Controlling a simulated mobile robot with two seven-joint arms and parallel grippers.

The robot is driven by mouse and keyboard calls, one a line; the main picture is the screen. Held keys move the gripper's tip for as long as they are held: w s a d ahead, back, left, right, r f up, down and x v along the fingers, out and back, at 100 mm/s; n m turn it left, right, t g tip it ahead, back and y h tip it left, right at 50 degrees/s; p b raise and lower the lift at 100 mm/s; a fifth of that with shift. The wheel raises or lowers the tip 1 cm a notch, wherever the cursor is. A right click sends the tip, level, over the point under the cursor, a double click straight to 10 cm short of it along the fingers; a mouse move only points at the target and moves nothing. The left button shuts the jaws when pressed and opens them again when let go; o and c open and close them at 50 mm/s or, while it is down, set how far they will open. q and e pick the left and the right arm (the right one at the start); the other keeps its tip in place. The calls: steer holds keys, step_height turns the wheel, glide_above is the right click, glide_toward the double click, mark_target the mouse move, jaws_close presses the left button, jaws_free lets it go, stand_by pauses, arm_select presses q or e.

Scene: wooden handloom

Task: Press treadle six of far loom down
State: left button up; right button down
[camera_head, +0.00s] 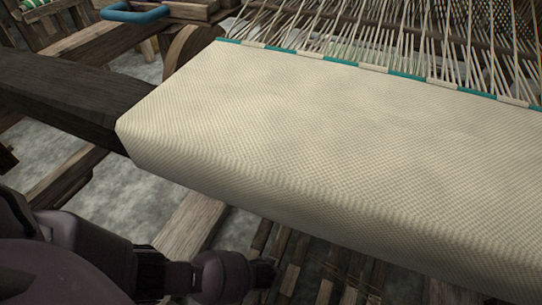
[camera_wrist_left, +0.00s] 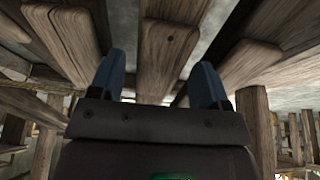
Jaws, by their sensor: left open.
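A row of narrow wooden treadles (camera_head: 297,265) shows beneath the cloth at the bottom of the head view. I cannot tell which one is treadle six. My left arm comes in from the lower left, and its gripper (camera_head: 265,273) is beside the treadles, mostly dark and partly hidden. In the left wrist view my left gripper (camera_wrist_left: 165,82) is open, its two blue fingers apart with nothing held. A wooden board (camera_wrist_left: 168,50) with a dark hole shows beyond and between the fingers, with other boards on both sides. Contact cannot be made out.
Cream woven cloth (camera_head: 330,140) over the loom's front beam spreads above the treadles and hides much of them. A dark beam (camera_head: 75,95) runs in from the left. Wooden posts (camera_wrist_left: 258,125) stand right of the gripper. Grey floor (camera_head: 120,190) shows between timbers.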

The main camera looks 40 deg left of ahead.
arm_select(q)
steer(key=shift+w, duration=0.15)
arm_select(e)
steer(key=shift+r, duration=0.1)
arm_select(q)
steer(key=shift+f, duration=0.1)
steer(key=c, duration=1.2)
steer(key=shift+w+a+f+g+b, duration=0.15)
steer(key=shift+f+g, duration=0.1)
steer(key=shift+f, duration=0.35)
steer(key=shift+w+a+f+g+b, duration=0.15)
steer(key=shift+f+g, duration=0.1)
steer(key=shift+f, duration=0.3)
steer(key=shift+d+f, duration=0.1)
steer(key=shift+f, duration=0.2)
arm_select(e)
steer(key=shift+w+t, duration=0.1)
steer(key=shift+t, duration=0.2)
arm_select(q)
steer(key=o, duration=1.2)
steer(key=shift+w, duration=0.1)
arm_select(e)
steer(key=shift+d, duration=0.1)
arm_select(q)
steer(key=shift+r, duration=0.2)
arm_select(e)
steer(key=shift+r, duration=0.1)
